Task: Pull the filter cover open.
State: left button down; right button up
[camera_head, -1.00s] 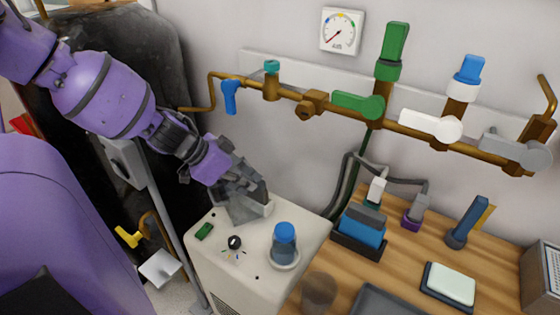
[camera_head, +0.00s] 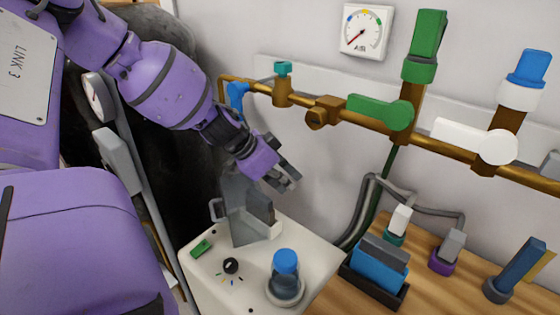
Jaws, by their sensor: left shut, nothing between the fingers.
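The grey filter cover (camera_head: 238,208) stands raised at the back of the white machine (camera_head: 325,252), with a small handle (camera_head: 216,210) on its left side. A dark grey block (camera_head: 261,206), perhaps the filter, stands upright just right of the cover, by a small white part (camera_head: 275,230). My left gripper (camera_head: 288,180) is shut and empty. It shows above and to the right of the cover's top and looks apart from it. My right gripper is not in view.
A blue-capped bottle (camera_head: 286,262), a black knob (camera_head: 231,265) and a green switch (camera_head: 202,248) are on the machine's top. Brown pipes with valves (camera_head: 345,113) run along the wall behind. A wooden table (camera_head: 438,288) with a blue block rack (camera_head: 378,270) stands right.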

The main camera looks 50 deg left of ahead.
pick_arm(q)
jog(key=s+p, duration=0.1)
jog(key=s+a+p, duration=0.1)
jog(key=p, duration=0.1)
jog(key=s+p, duration=0.1)
jog(key=shift+s+a+p, duration=0.15)
jog(key=shift+a+p, duration=0.1)
jog(key=shift+p, duration=0.1)
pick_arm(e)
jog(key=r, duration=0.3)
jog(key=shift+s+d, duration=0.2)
pick_arm(q)
jog(key=shift+f, duration=0.1)
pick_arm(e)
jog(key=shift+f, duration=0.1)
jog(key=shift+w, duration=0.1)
